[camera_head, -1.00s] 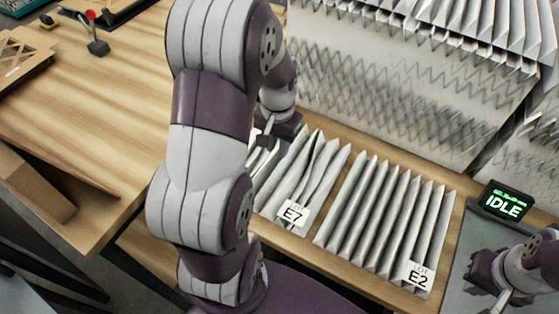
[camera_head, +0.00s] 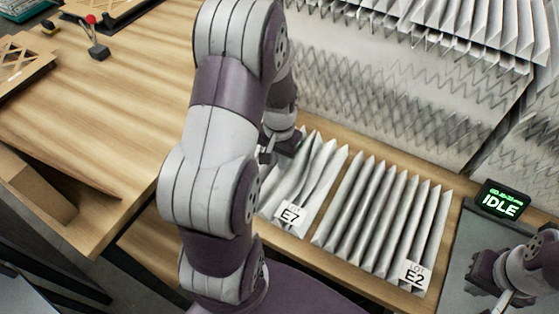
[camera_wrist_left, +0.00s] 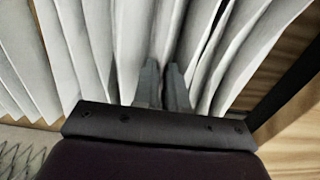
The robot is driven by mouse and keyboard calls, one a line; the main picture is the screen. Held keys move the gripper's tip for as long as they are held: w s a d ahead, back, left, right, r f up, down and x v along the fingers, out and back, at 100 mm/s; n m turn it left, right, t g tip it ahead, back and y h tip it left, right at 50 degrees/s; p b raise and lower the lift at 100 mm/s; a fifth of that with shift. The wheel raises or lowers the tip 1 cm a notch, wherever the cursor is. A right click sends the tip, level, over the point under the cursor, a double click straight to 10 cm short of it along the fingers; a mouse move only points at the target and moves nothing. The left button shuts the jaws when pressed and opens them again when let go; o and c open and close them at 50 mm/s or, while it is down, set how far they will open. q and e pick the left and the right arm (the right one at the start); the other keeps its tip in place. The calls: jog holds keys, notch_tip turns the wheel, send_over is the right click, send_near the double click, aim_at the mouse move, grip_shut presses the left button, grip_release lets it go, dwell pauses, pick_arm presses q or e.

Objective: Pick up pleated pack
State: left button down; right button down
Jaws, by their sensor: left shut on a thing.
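A pleated pack tagged E7 (camera_head: 318,182) lies on the wooden bench, its white pleats bent and uneven. A second pleated pack tagged E2 (camera_head: 375,215) lies beside it to the right, with straighter, even pleats. My left gripper (camera_head: 268,160) is at the far left part of the E7 pack, partly hidden by my arm. In the left wrist view, its two fingers (camera_wrist_left: 162,88) are close together among the white pleats, shut on the pack. My right gripper (camera_head: 478,280) is at the lower right edge, away from both packs; its jaws are too unclear to judge.
Tall filter panels with zigzag pleats (camera_head: 400,90) stand behind the packs. A display reading IDLE (camera_head: 502,200) is on the right. A wooden table (camera_head: 110,110) at left holds a red-knobbed lever (camera_head: 97,50) and has a wide clear top.

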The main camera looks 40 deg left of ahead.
pick_arm(q)
jog(key=shift+w+a+r, duration=0.1)
jog(key=shift+r, duration=0.15)
jog(key=r, duration=0.2)
jog(key=d+r, duration=0.1)
jog(key=r, duration=0.1)
jog(key=shift+w+b, duration=0.1)
jog(key=shift+b, duration=0.25)
jog(key=w+d+r+b, duration=0.1)
jog(key=d+r, duration=0.5)
jog(key=d, duration=0.4)
jog(key=shift+w+d+r, duration=0.2)
jog(key=shift+w+d, duration=0.05)
jog(key=shift+d, duration=0.1)
jog(key=shift+f, duration=0.1)
